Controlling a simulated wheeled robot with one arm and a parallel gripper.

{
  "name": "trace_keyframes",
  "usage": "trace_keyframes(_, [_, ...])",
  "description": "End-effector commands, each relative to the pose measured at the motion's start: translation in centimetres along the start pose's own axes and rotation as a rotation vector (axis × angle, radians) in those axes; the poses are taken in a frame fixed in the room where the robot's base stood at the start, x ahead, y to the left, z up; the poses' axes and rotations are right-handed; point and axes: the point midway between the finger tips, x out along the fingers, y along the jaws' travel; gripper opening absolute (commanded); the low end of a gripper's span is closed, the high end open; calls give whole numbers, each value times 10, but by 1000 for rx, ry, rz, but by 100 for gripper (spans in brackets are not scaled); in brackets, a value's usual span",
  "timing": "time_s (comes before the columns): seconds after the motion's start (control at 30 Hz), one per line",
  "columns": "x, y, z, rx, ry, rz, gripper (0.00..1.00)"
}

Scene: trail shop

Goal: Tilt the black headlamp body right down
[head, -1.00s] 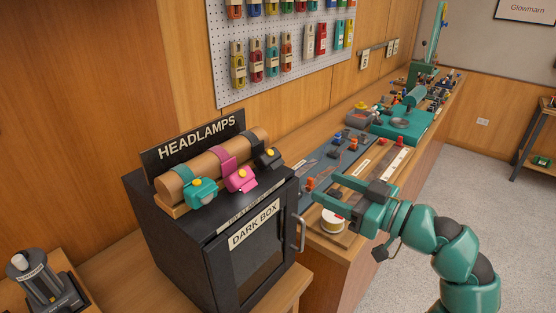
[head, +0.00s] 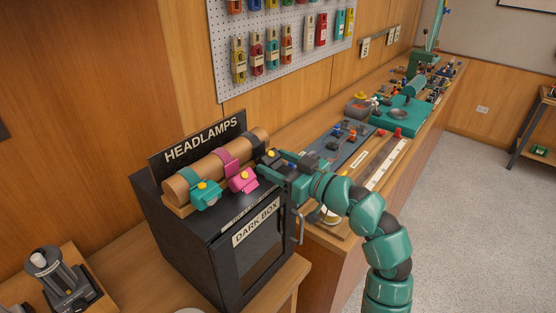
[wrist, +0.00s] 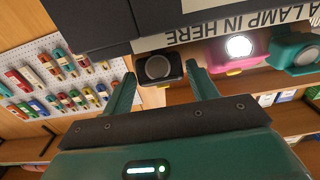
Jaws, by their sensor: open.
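The black headlamp body (head: 267,157) is at the right end of the wooden roller on the black cabinet, partly hidden by my gripper (head: 276,168) in the head view. In the wrist view the black headlamp (wrist: 158,68) shows its round, dark lens facing the camera. My gripper (wrist: 158,80) is open there, with one finger to each side of the headlamp. I cannot tell whether the fingers touch it.
A pink headlamp (head: 242,180) sits close to the left of the black one; its lens (wrist: 238,46) glows white. A teal headlamp (head: 205,194) is further left. The dark box (head: 258,245) is below. A counter with tools (head: 350,150) runs back to the right.

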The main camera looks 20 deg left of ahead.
Motion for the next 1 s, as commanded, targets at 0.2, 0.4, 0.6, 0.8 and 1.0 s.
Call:
trace_keyframes(0.2, [1, 0, 1, 0, -1, 0, 58])
trace_keyframes(0.4, [1, 0, 1, 1, -1, 0, 33])
trace_keyframes(0.6, [1, 0, 3, 1, 2, 0, 28])
trace_keyframes(0.8, [2, 0, 9, 1, 35, 0, 28])
trace_keyframes(1.0, [2, 0, 14, 1, 92, -1, 28])
